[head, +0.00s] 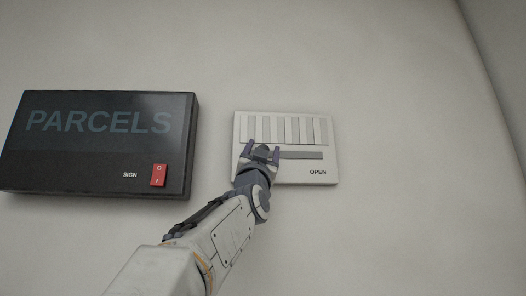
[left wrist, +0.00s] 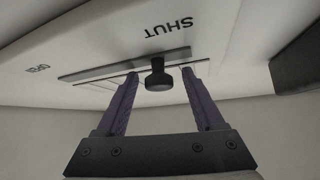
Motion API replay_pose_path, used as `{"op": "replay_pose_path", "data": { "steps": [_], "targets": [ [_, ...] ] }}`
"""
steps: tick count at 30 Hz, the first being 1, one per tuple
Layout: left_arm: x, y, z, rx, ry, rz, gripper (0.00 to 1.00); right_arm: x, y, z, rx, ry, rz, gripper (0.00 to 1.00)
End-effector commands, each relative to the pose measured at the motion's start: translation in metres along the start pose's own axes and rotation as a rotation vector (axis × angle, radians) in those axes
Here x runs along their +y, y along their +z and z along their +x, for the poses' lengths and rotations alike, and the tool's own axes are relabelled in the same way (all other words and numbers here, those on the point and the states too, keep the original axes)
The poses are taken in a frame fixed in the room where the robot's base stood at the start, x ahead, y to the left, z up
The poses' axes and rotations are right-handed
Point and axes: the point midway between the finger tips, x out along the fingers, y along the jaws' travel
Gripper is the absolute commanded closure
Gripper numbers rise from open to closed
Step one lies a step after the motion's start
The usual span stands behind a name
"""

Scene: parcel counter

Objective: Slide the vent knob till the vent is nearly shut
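The vent (head: 330,150) is a pale wall panel with grey and white upright slats (head: 285,130) and a grey slot (head: 305,155) below them. OPEN is printed at its lower right. The left wrist view shows SHUT by the slot's other end. The dark round vent knob (left wrist: 158,78) sits in the slot, nearer the SHUT end. In the head view the knob (head: 262,152) is partly hidden by my gripper. My left gripper (head: 262,149) is open, its two purple fingers on either side of the knob. In the left wrist view (left wrist: 160,80) gaps show beside the knob.
A black PARCELS sign box (head: 100,140) with a red rocker switch (head: 158,175) marked SIGN is on the wall to the left. Bare wall lies between it and the vent. A wall corner runs down the far right.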

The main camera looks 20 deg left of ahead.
Motion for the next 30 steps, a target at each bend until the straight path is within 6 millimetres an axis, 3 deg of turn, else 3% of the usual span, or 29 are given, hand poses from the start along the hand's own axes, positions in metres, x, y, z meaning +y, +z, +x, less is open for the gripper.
{"op": "replay_pose_path", "data": {
  "steps": [11, 21, 30],
  "targets": [
    [0.001, 0.002, -0.010, 0.000, 0.000, 0.000, 0.31, 0.001, 0.001, 0.009, 0.000, 0.000, 0.001, 1.00],
    [0.002, 0.004, -0.070, 0.001, 0.000, -0.001, 0.31, 0.004, 0.003, 0.057, 0.000, 0.000, 0.009, 1.00],
    [0.001, 0.002, -0.103, 0.000, 0.000, -0.001, 0.31, 0.005, 0.004, 0.076, 0.000, 0.000, 0.010, 1.00]
  ]
}}
